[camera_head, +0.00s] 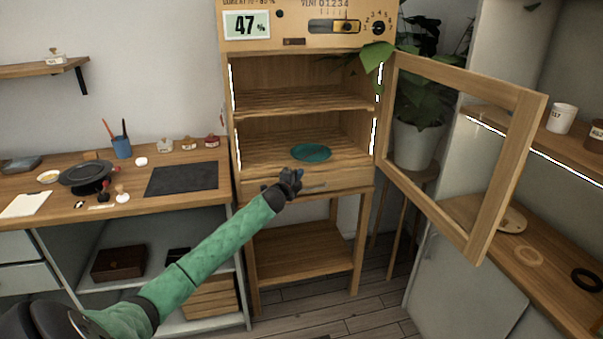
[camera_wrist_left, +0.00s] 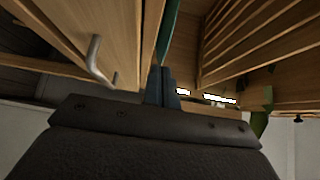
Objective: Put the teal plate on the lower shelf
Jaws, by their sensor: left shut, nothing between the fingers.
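The teal plate (camera_head: 311,152) lies flat on the lower slatted shelf (camera_head: 262,150) inside the wooden cabinet, near its front edge. My left gripper (camera_head: 294,176) is shut and empty, just in front of the cabinet and below the plate in the head view. In the left wrist view its shut fingers (camera_wrist_left: 162,86) point at the cabinet front, and a teal sliver of the plate (camera_wrist_left: 170,30) shows beyond them. I cannot tell whether the fingertips touch the plate. My right gripper is in neither view.
The cabinet's glazed door (camera_head: 480,160) stands open to the right. The upper shelf (camera_head: 300,102) is empty. A drawer handle (camera_wrist_left: 97,60) sticks out close to the gripper. A desk (camera_head: 130,190) with a dark mat and small items stands at the left; a potted plant (camera_head: 415,142) stands behind the door.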

